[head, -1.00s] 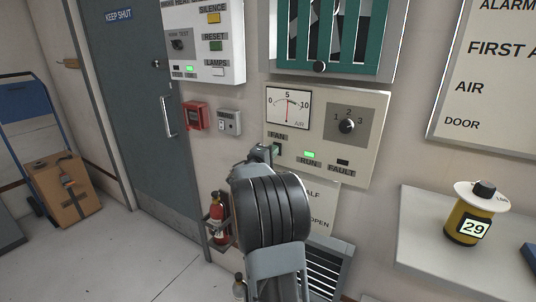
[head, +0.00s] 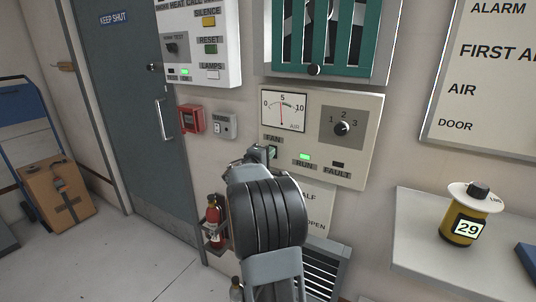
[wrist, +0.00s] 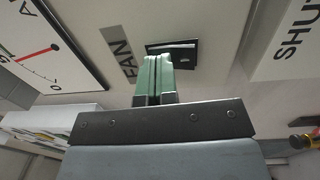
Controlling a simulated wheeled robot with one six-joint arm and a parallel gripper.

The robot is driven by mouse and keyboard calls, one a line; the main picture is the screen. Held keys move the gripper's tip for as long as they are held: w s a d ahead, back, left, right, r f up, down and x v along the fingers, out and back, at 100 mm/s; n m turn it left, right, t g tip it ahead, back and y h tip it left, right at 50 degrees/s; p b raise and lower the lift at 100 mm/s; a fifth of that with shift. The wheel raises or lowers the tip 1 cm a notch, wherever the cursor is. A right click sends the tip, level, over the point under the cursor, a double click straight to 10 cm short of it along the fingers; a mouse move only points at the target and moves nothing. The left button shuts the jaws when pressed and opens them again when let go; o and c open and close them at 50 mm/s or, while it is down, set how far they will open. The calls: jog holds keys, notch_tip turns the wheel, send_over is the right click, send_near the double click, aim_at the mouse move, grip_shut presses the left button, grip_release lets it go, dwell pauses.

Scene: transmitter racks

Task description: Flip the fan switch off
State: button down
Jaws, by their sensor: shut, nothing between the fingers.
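The fan switch (wrist: 178,50) is a dark rectangular plate with a light rocker edge, beside the FAN label (wrist: 118,52) in the wrist view. In the head view the switch (head: 272,151) sits under the FAN label on the beige fan panel (head: 365,155), partly hidden by my arm. My gripper (wrist: 163,62) has its green fingers pressed together with nothing between them. The fingertips lie over the lower part of the switch in the wrist view; I cannot tell whether they touch it. The green RUN lamp (head: 305,156) is lit and the FAULT lamp (head: 338,165) is dark.
A rotary knob (head: 342,128) and a dial gauge (head: 284,109) share the panel. A green fan grille (head: 320,45) is above. A shelf (head: 405,240) with a yellow canister (head: 462,222) juts out at right. A fire extinguisher (head: 214,225) stands at lower left.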

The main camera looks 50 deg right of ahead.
jog(key=r+b+v, duration=0.2)
jog(key=v, duration=1.1)
jog(key=shift+a+r, duration=0.25)
jog(key=shift+a, duration=0.2)
jog(key=shift+s, duration=0.1)
jog(key=s+a+f+m+g+y+p, duration=0.1)
jog(key=s+a+f+g+y+p, duration=0.1)
jog(key=s+a+f+y, duration=0.3)
jog(key=s+a+f+g+y+p, duration=0.1)
jog(key=s+a+f+y, duration=0.2)
jog(key=f, duration=0.4)
jog(key=s+a+r+y+p, duration=0.2)
jog(key=a+y+p, duration=0.1)
jog(key=a, duration=0.3)
jog(key=s+a+r+m+t+y+p, duration=0.1)
jog(key=a+r+y+p, duration=0.2)
jog(key=a, duration=0.3)
jog(key=s+a+r+t+y+p, duration=0.1)
jog(key=s+a+r+y+p, duration=0.1)
jog(key=a+y+p, duration=0.2)
jog(key=a, duration=0.3)
jog(key=shift+s+r, duration=0.3)
jog(key=shift+r, duration=0.05)
jog(key=shift+m, duration=0.3)
